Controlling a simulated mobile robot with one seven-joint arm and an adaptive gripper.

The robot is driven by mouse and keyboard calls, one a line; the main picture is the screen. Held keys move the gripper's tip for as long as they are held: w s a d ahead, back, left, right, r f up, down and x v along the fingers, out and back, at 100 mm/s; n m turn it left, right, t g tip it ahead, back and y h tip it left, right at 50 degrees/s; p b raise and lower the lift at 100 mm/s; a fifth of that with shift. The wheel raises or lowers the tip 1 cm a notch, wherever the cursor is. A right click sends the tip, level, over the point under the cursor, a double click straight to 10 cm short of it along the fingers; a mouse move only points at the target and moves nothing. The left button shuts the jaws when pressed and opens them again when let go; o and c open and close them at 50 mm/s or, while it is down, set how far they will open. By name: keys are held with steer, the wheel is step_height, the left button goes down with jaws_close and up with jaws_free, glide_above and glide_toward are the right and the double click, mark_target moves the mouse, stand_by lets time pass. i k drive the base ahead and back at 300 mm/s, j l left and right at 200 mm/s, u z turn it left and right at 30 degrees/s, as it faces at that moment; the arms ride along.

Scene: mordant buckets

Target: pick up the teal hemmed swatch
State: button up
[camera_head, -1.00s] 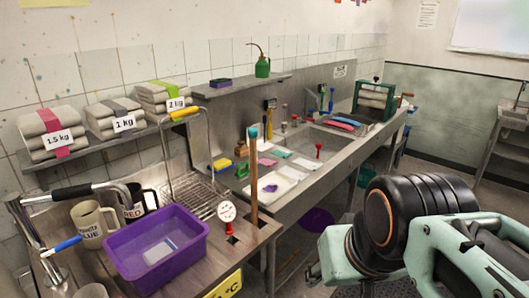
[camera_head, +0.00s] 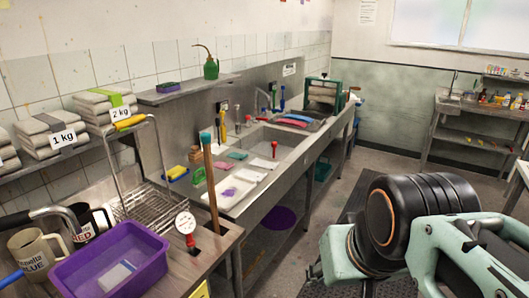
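A small flat teal piece (camera_head: 237,155), which looks like the teal swatch, lies on the metal counter left of the sink, just behind a pink piece (camera_head: 224,166). Its hem is too small to make out.
White trays (camera_head: 243,198), one with a purple piece (camera_head: 228,192), lie in front. A wooden stick (camera_head: 210,185) with a teal top and a purple tub (camera_head: 155,258) stand nearer. The sink (camera_head: 283,142) is to the right. Open floor lies beyond (camera_head: 375,185).

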mark_target(238, 156)
steer(key=i+u, duration=0.1)
steer(key=u, duration=0.3)
steer(key=l+u, duration=0.1)
steer(key=u, duration=0.3)
steer(key=i+l+u, duration=0.1)
steer(key=u, duration=0.3)
steer(key=i+l+u, duration=0.35)
steer(key=l+u, duration=0.15)
steer(key=l, duration=0.2)
steer(key=i+l+u, duration=0.15)
steer(key=l, duration=0.35)
steer(key=i+l+u, duration=0.2)
steer(key=l, duration=0.3)
steer(key=l+u, duration=0.15)
steer(key=l, duration=0.35)
steer(key=i+l, duration=0.1)
steer(key=l, duration=1.5)
steer(key=i+u, duration=0.05)
steer(key=i, duration=0.05)
